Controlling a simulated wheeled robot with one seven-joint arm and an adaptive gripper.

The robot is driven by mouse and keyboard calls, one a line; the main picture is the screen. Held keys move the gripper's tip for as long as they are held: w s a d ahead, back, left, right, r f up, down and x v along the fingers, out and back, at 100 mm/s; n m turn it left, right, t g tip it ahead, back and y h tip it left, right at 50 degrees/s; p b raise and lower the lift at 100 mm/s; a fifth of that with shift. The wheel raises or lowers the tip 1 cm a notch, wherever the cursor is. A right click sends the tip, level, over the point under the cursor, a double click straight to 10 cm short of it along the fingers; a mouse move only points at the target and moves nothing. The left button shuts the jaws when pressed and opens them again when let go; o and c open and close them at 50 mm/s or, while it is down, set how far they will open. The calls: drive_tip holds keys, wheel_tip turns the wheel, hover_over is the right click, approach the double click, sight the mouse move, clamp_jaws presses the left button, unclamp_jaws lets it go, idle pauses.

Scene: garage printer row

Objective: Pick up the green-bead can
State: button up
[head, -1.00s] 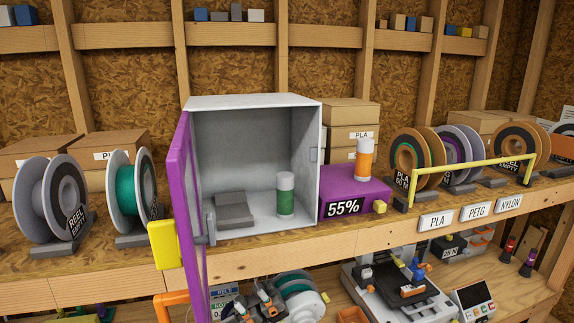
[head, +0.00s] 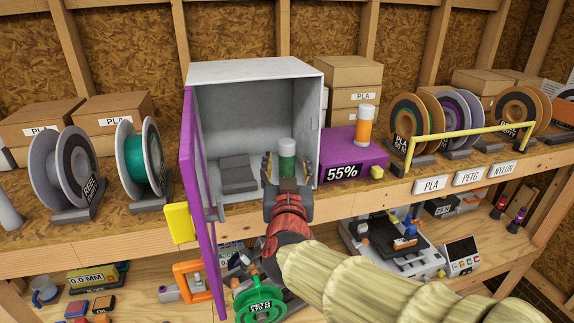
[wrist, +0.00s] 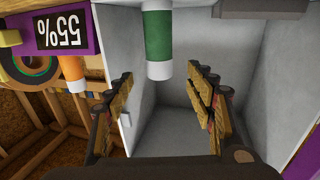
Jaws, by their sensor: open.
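The green-bead can (head: 287,160) stands upright inside the grey open-fronted box (head: 250,72), towards its right side; it has a white lid and a green body. In the wrist view the can (wrist: 157,35) appears upside down, beyond the fingertips and roughly midway between them. My gripper (head: 287,172) is at the mouth of the box, in front of the can, and hides its lower part in the head view. In the wrist view my gripper (wrist: 163,82) is open and empty, with a finger on each side.
The box's purple door (head: 197,200) with a yellow handle (head: 179,223) stands open on the left. A grey block (head: 238,174) lies inside the box. A purple unit reading 55% (head: 352,153), carrying an orange can (head: 365,127), stands close on the right. Filament reels line the shelf.

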sight(287, 142)
drive_tip(key=shift+w+b, duration=0.8)
drive_tip(key=shift+w, duration=3.1)
drive_tip(key=shift+c, duration=0.2)
clamp_jaws()
drive_tip(key=shift+r, duration=0.15)
drive_tip(key=shift+r+p, duration=0.9)
drive_tip(key=shift+p, duration=0.05)
drive_tip(key=shift+s, duration=0.15)
